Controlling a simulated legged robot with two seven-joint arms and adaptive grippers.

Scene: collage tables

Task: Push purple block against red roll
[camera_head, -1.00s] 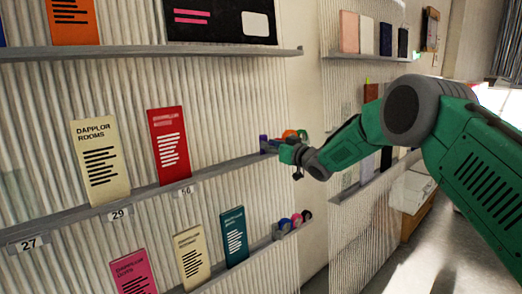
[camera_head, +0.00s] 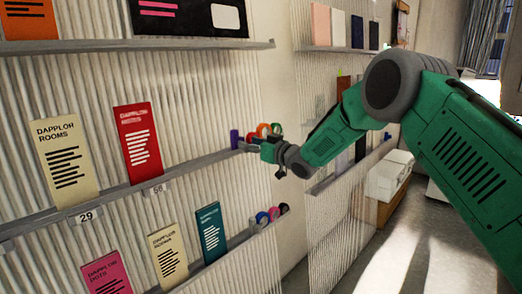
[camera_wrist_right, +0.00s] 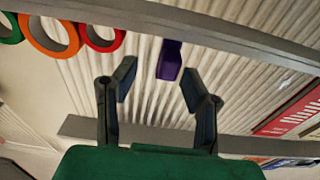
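The purple block (camera_head: 234,139) stands on the middle wall shelf near its right end. It also shows in the right wrist view (camera_wrist_right: 169,60), ahead of and between my right gripper's fingers, with gaps at both sides. The red roll (camera_wrist_right: 103,38) sits on the same shelf, to the left of the block in the wrist view, with a gap between them. My right gripper (camera_wrist_right: 158,85) is open and empty. In the head view the right gripper (camera_head: 265,150) is just in front of the shelf end, partly hiding the rolls. My left gripper is not in view.
An orange roll (camera_wrist_right: 48,35) and a green roll (camera_wrist_right: 8,28) sit beyond the red one. The grey shelf (camera_head: 190,165) also holds a red booklet (camera_head: 138,143) and a cream booklet (camera_head: 68,160). More rolls (camera_head: 272,213) stand on the shelf below.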

